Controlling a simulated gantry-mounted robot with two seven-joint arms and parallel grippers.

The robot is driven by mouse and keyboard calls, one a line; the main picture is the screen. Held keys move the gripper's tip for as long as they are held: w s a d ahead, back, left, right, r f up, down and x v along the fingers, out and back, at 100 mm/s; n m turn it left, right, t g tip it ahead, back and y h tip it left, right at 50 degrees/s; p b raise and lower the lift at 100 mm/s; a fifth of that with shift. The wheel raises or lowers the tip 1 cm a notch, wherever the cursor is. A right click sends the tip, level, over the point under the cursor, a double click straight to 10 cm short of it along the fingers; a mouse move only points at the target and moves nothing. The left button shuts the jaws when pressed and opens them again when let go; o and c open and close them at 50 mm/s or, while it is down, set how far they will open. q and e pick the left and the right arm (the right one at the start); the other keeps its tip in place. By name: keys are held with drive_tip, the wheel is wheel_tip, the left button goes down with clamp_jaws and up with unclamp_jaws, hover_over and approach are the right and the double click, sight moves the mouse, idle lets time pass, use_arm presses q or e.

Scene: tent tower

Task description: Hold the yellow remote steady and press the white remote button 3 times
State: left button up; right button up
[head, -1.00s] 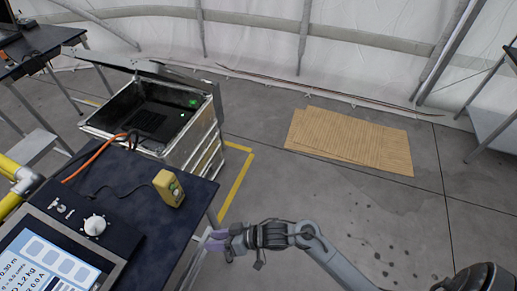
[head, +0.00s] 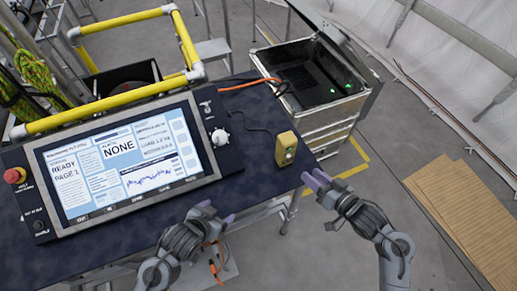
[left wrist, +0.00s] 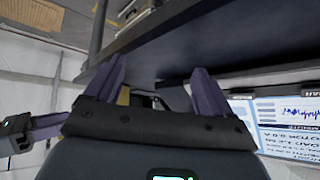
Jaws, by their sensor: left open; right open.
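The yellow remote (head: 286,148) stands on the dark table (head: 262,182) near its right edge, in the head view. A small pale spot shows on its face, too small to make out as the white button. My left gripper (head: 217,213) is open and empty at the table's front edge, left of and nearer than the remote. My right gripper (head: 315,181) is open and empty just off the table's right edge, below and right of the remote. Neither touches it. In the left wrist view, my left gripper's purple fingers (left wrist: 158,82) are spread with nothing between them.
A large display panel (head: 125,155) with a white knob (head: 220,137) and a red button (head: 15,175) stands left of the remote. A yellow rail (head: 100,105) runs behind it. An open metal case (head: 318,125) stands beyond the table. Cardboard sheets (head: 460,205) lie on the floor right.

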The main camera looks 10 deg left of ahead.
sight(280, 141)
use_arm(q)
drive_tip(key=w+d+r+m+t+h, duration=0.1)
drive_tip(key=w+d, duration=0.1)
drive_tip(key=w, duration=0.2)
drive_tip(key=w+d+r+m+t+h, duration=0.1)
drive_tip(key=w+d+h, duration=0.1)
drive_tip(key=w, duration=0.2)
drive_tip(key=w+d+r+m+t+h, duration=0.1)
drive_tip(key=w+d+h, duration=0.1)
drive_tip(key=w, duration=0.3)
drive_tip(key=shift+d+m+t, duration=0.3)
drive_tip(key=shift+d, duration=0.2)
drive_tip(key=w+d+r+m+g+h, duration=0.2)
drive_tip(key=w+r+m+h, duration=0.2)
drive_tip(key=w+r+h, duration=0.3)
drive_tip(key=shift+h, duration=0.6)
drive_tip(key=shift+f+x, duration=0.2)
drive_tip(key=shift+x, duration=2.3)
drive_tip(key=shift+f+x, duration=0.15)
drive_tip(key=shift+x, duration=2.35)
drive_tip(key=shift+s+d, duration=0.1)
drive_tip(key=shift+s, duration=0.1)
drive_tip(key=shift+c, duration=0.2)
drive_tip(key=c, duration=1.2)
drive_tip(key=shift+c, duration=0.3)
use_arm(e)
clamp_jaws()
